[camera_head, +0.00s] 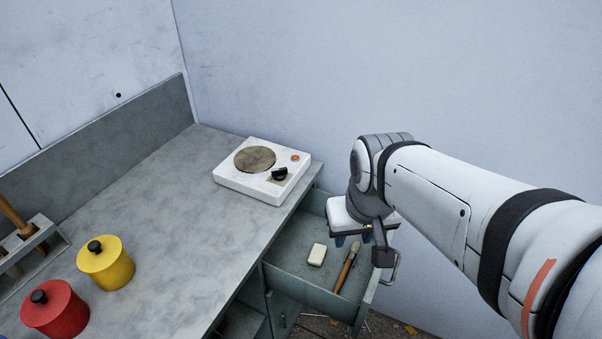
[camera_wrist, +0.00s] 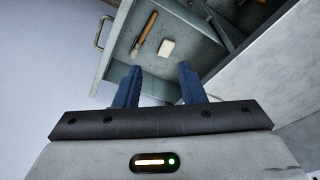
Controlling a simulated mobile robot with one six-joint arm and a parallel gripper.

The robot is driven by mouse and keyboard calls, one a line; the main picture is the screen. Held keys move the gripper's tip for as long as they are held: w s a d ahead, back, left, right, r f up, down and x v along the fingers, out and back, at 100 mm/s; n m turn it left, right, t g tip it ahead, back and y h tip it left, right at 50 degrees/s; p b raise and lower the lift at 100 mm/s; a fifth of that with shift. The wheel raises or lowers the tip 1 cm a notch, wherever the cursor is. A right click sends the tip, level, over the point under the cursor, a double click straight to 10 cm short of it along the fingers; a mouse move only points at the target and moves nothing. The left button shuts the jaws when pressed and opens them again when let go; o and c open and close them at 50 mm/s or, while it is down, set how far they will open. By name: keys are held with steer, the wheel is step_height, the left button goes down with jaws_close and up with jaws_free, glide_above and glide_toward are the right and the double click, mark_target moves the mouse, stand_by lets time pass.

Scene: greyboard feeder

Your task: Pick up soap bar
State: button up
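A small off-white soap bar (camera_head: 317,254) lies in an open drawer (camera_head: 300,262) under the counter. It also shows in the wrist view (camera_wrist: 167,47), beside a wooden-handled brush (camera_head: 346,269). My gripper (camera_wrist: 158,82) is open and empty in the wrist view, its two blue fingers spread apart. In the head view my gripper (camera_head: 354,238) is over the far right part of the drawer, mostly hidden behind my wrist. The soap is apart from the fingers.
The counter (camera_head: 180,220) borders the drawer on the left. A white hot plate (camera_head: 245,182) stands near its edge. A yellow canister (camera_head: 106,265) and a red canister (camera_head: 54,310) stand farther left. The drawer handle (camera_head: 391,269) sticks out at its front.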

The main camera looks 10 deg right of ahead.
steer(key=shift+o, duration=0.7)
steer(key=shift+a, duration=0.15)
steer(key=o, duration=0.6)
steer(key=w+f+m+b, duration=0.1)
steer(key=w+f+b, duration=0.1)
steer(key=w+f, duration=0.2)
steer(key=w+f+g+b, duration=0.1)
steer(key=w+f+b, duration=0.1)
steer(key=w+f, duration=0.2)
steer(key=w+a+f+m+b, duration=0.1)
steer(key=w+f+b, duration=0.1)
steer(key=w+f, duration=0.2)
steer(key=shift+m, duration=0.3)
steer(key=m+g+b, duration=0.2)
steer(key=m+b, duration=0.1)
steer(key=b, duration=0.2)
glide_above(317, 252)
steer(key=f, duration=1.5)
steer(key=shift+a+f, duration=0.2)
steer(key=shift+f, duration=0.1)
steer(key=shift+w+f, duration=0.1)
steer(key=shift+f, duration=0.65)
steer(key=shift+d+f+b, duration=0.15)
steer(key=shift+f+b, duration=0.2)
steer(key=shift+f, duration=1.4)
steer(key=shift+d+f+b, duration=0.1)
steer(key=shift+f+b, duration=0.2)
steer(key=shift+f, duration=1.45)
